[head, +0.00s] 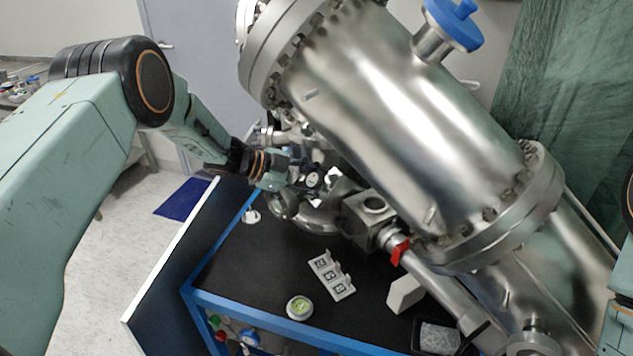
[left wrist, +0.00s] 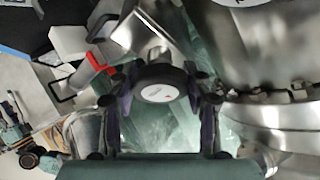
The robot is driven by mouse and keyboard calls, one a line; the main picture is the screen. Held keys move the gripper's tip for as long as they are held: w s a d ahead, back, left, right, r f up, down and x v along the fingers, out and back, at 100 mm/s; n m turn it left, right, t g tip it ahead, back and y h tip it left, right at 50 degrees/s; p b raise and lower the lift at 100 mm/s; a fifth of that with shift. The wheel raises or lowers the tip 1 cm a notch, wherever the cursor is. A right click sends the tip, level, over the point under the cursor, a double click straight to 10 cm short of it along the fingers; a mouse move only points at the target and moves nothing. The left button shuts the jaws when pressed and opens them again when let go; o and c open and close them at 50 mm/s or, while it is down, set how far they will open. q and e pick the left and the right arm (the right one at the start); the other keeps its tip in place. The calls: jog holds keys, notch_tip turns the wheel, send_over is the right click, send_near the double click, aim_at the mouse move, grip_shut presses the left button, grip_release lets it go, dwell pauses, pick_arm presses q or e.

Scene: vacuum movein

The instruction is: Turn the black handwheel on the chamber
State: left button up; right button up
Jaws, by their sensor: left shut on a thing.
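In the head view the handwheel (head: 313,180) is small and partly hidden by my left gripper (head: 302,176), which reaches in from the left below the chamber. The steel chamber (head: 400,110) is a large tilted cylinder with bolted flanges. My right gripper is not in view.
The black tabletop (head: 250,265) has a blue frame. On it stand a white numbered block (head: 331,275), a round gauge (head: 299,307) and a white block (head: 405,294). A red handle (head: 399,251) sits on the pipework. A blue knob (head: 455,22) tops the chamber.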

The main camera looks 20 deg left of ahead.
pick_arm(q)
jog(key=shift+m+g, duration=0.3)
jog(key=shift+m, duration=0.8)
jog(key=shift+r, duration=0.1)
jog(key=o, duration=1.2)
jog(key=shift+a, duration=0.1)
jog(key=v, duration=1.2)
jog(key=shift+w, duration=0.1)
